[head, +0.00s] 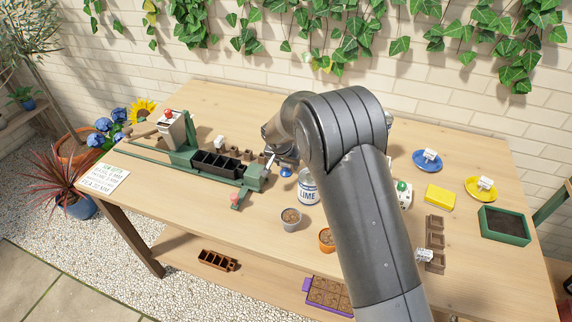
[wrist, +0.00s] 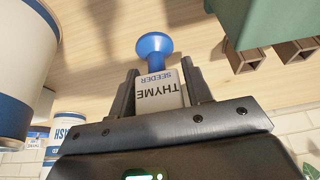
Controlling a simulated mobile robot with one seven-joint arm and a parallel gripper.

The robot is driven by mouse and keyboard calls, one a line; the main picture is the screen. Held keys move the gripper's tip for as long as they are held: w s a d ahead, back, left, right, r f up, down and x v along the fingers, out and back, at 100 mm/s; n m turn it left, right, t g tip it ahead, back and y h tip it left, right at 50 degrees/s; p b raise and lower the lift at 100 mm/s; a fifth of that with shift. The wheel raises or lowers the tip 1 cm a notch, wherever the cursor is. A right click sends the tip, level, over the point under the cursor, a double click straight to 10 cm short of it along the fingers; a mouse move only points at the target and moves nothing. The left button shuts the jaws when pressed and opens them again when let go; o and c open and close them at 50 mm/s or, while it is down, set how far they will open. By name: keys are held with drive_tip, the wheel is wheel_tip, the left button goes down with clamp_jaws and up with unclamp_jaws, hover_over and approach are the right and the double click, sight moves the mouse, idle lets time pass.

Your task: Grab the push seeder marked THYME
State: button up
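The push seeder marked THYME (wrist: 158,92) shows in the wrist view as a pale block with dark lettering and a blue knob (wrist: 154,46). It sits between the two fingers of my gripper (wrist: 160,85), and both fingers appear to press against its sides with no clear gap. In the head view my gripper (head: 282,158) is partly hidden by my arm, just right of the green bench device. A blue knob (head: 286,171) shows below it, while the seeder's body is hidden there.
A jar marked LIME (head: 308,187) stands close to the right of my gripper. The green device (head: 256,177) with a black cell tray (head: 216,164) is close on the left. Grey (head: 291,219) and orange (head: 326,240) pots stand in front. Blue (head: 427,160) and yellow (head: 480,188) saucers are right.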

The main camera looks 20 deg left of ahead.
drive_tip(key=c, duration=0.7)
drive_tip(key=shift+o, duration=0.2)
drive_tip(key=shift+r, duration=0.1)
